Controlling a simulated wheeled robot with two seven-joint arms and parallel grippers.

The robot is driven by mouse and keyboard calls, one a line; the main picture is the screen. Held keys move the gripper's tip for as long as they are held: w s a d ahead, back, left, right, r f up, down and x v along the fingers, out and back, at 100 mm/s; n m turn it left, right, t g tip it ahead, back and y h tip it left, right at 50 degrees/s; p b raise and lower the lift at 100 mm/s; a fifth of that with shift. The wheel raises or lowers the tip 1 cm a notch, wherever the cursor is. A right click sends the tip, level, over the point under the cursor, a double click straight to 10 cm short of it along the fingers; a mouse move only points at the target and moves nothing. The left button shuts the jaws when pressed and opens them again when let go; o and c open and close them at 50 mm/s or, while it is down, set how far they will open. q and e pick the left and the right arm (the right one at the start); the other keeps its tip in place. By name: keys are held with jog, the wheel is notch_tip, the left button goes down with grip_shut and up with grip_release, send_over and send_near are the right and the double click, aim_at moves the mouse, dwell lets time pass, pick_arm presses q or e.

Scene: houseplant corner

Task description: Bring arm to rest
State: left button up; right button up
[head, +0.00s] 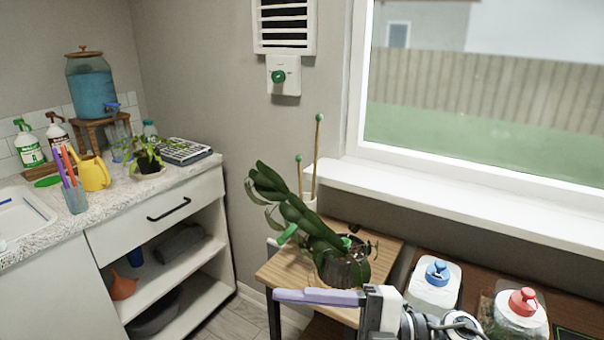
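My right gripper (318,297) comes in from the lower right, in front of the small wooden table (275,274). Its pale lavender fingers point left and are seen side-on, so I cannot tell whether they are open or shut. No held object shows at the fingers. A leafy plant in a dark pot (345,268) stands on the table just behind the gripper; I cannot tell if they touch. My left gripper is not in view.
Jars with a blue lid (437,272) and a red lid (522,301) stand right of my gripper. A white windowsill (470,195) runs above them. The counter (110,207) at left holds a yellow watering can (95,174) and a drink dispenser (90,88). Floor shows between.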

jog(key=w+d+f+m+t+h, duration=0.4)
jog(key=d+f+m+t+h, duration=0.7)
jog(key=m+t, duration=0.65)
jog(key=s+d+f+m+g+h, duration=0.2)
jog(key=s+f+m+g, duration=0.3)
jog(key=s+f, duration=0.4)
jog(key=s+d+f+m+g+h, duration=0.3)
jog(key=s+d+f+m+g, duration=0.2)
jog(key=s+f, duration=0.4)
notch_tip(320, 180, down, 5)
jog(key=shift+f, duration=0.2)
